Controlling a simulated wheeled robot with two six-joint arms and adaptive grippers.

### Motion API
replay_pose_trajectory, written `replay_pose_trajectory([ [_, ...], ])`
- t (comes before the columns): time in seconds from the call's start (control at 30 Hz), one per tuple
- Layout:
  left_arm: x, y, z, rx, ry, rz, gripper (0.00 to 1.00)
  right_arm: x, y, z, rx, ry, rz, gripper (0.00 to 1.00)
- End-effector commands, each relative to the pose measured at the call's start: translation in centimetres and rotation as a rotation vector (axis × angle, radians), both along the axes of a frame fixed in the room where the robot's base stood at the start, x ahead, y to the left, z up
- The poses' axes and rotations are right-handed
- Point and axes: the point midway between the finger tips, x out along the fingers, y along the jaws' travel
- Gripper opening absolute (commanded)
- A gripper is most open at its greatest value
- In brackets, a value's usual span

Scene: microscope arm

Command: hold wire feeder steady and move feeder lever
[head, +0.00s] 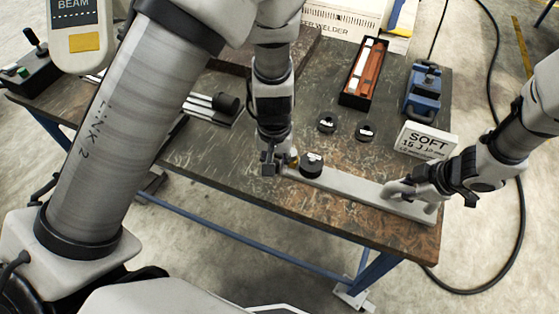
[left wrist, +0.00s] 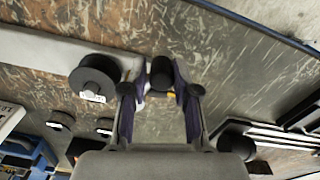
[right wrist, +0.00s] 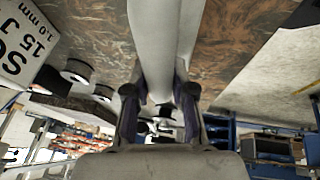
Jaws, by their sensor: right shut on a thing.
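The wire feeder is a long pale grey bar (head: 352,183) lying along the table's front edge, with a black spool (head: 312,164) near its left end. The spool also shows in the left wrist view (left wrist: 95,80). My right gripper (head: 408,190) is shut on the bar near its right end; the bar (right wrist: 157,45) runs between its fingers in the right wrist view. My left gripper (head: 280,163) is at the bar's left end. Its fingers stand apart on both sides of a black knob (left wrist: 161,72), beside a small yellow part. I cannot tell if they touch it.
A white box marked SOFT (head: 428,141) stands close behind my right gripper. Two black spools (head: 327,125) (head: 365,132), a blue vise (head: 424,90) and a black tray of rods (head: 363,72) are farther back. Dark-capped rods (head: 213,105) lie left of my left gripper.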

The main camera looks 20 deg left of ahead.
Motion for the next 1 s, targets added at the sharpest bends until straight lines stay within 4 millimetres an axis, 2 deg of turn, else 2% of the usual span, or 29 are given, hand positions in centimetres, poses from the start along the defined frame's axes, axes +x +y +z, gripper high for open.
replay_pose_trajectory([
  [0.2,0.03,0.08,0.03,0.0,-0.001,-0.009,0.0,0.05,-0.01,0.09,0.001,-0.002,-0.001,0.0],
  [0.33,0.26,0.57,0.02,0.001,-0.002,-0.102,0.0,0.05,-0.03,0.1,0.0,-0.002,-0.001,0.0],
  [0.53,0.23,0.59,0.01,0.003,-0.001,-0.105,0.0,0.05,-0.08,0.07,-0.002,-0.002,0.0,0.0],
  [0.57,0.22,0.58,0.01,0.003,-0.001,-0.105,0.34,0.05,-0.08,0.07,-0.002,-0.002,-0.001,0.0],
  [0.6,0.22,0.59,0.01,0.003,-0.001,-0.105,0.48,0.05,-0.08,0.07,-0.002,-0.002,0.0,0.0],
  [0.87,0.24,0.57,0.03,0.002,-0.001,-0.105,0.49,0.03,-0.04,0.05,-0.001,-0.001,0.0,0.0],
  [1.0,0.3,0.54,0.84,0.002,-0.003,-0.105,0.49,0.02,-0.02,0.06,-0.001,-0.001,0.0,0.0],
])
